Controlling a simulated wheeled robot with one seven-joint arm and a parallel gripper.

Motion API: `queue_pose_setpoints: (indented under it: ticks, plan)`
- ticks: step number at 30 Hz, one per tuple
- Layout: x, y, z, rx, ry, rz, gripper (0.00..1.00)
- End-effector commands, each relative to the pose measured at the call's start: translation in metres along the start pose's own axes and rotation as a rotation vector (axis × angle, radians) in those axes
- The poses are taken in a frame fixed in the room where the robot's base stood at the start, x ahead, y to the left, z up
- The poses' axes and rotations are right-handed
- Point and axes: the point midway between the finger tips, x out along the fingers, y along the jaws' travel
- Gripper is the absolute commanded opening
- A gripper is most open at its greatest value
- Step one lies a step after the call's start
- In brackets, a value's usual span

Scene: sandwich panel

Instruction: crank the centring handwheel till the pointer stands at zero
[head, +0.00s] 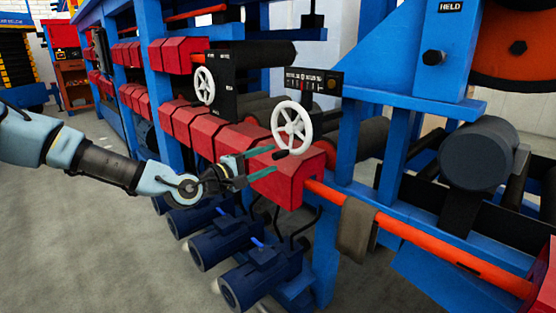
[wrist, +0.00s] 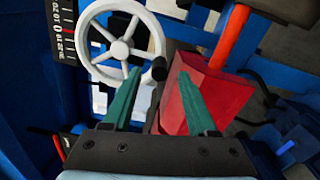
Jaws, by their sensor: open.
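The white spoked centring handwheel (head: 292,127) is mounted at the near end of the row of red housings; it also shows in the wrist view (wrist: 122,48). Its dark crank knob (wrist: 159,68) is at the wheel's lower right in the wrist view. My gripper (head: 273,159) is open, its teal fingers pointing at the knob. In the wrist view the knob appears between the fingertips (wrist: 160,76); contact cannot be told. The dark scale plate (head: 313,81) is above the wheel. In the wrist view the scale (wrist: 62,32) shows a thin red mark near its middle, too small to read exactly.
A second white handwheel (head: 204,85) is farther back on the left. A red housing (head: 291,181) lies just below the wheel, close to my fingers. An orange rail (head: 420,238) with a hanging cloth (head: 356,228) runs right. Blue motors (head: 262,273) stand below; the left floor is clear.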

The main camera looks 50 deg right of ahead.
Motion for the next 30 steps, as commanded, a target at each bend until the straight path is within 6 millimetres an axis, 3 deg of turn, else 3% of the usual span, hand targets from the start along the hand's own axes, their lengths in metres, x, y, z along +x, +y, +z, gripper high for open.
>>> queue_pose_setpoints:
  ticks: [3, 10, 30]
  plan:
    - [-0.025, -0.002, -0.002, -0.001, 0.003, 0.0, 0.58]
    - [-0.052, -0.001, 0.0, -0.001, 0.001, -0.001, 0.58]
    - [-0.056, -0.001, 0.0, 0.001, 0.0, -0.004, 0.58]
